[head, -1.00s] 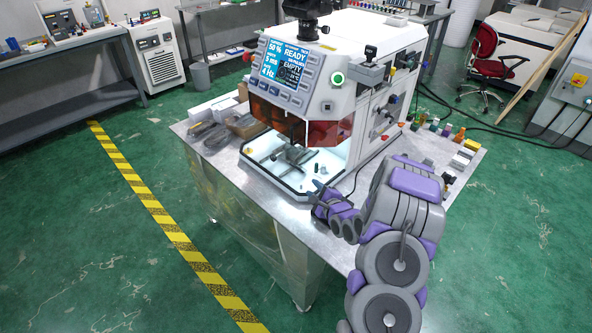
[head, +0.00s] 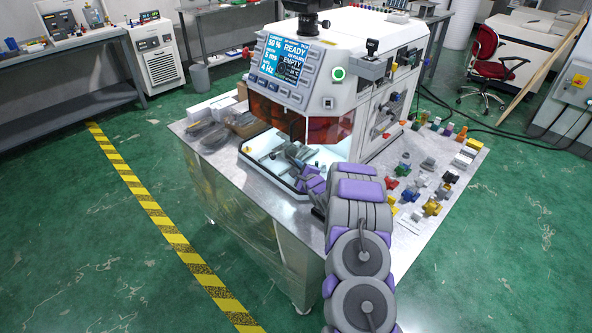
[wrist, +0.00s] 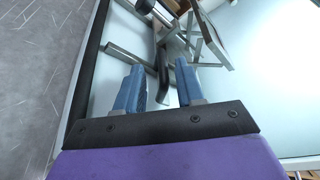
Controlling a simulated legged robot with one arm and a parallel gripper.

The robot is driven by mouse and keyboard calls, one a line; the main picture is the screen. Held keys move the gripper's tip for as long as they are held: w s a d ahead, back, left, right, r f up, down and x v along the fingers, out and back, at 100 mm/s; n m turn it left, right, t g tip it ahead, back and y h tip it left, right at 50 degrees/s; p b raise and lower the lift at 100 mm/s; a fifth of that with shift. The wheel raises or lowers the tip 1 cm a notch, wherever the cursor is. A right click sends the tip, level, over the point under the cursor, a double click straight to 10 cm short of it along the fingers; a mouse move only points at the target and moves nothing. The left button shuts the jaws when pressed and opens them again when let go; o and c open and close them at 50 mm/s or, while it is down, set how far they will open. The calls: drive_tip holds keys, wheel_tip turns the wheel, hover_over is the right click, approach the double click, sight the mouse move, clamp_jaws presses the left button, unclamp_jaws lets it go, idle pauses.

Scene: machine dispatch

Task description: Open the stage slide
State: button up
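The machine (head: 345,75) stands on a metal table, its screen reading READY and EMPTY. Below its orange guard is a lit white work bay (head: 262,158) with metal stage parts (head: 290,150). In the wrist view, the stage slide hardware shows as metal rods and plates (wrist: 205,45), with a dark curved handle-like bar (wrist: 163,75). My gripper (wrist: 160,85) is open, its two blue fingers apart, and the dark bar appears between them; contact cannot be told. In the head view my gripper (head: 298,168) is at the bay's front, partly hidden by my arm.
Several coloured small parts (head: 425,185) lie on the table (head: 405,245) right of my arm. Bags and boxes (head: 205,125) are at the left. The orange guard (head: 275,115) hangs above the bay. A red chair (head: 485,50) stands behind on the floor.

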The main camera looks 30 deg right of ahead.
drive_tip(key=shift+w+d+f, duration=0.15)
drive_tip(key=shift+w+d, duration=0.3)
drive_tip(key=shift+a, duration=0.5)
drive_tip(key=shift+c, duration=1.2)
drive_tip(key=shift+d, duration=0.2)
clamp_jaws()
drive_tip(key=shift+s, duration=0.1)
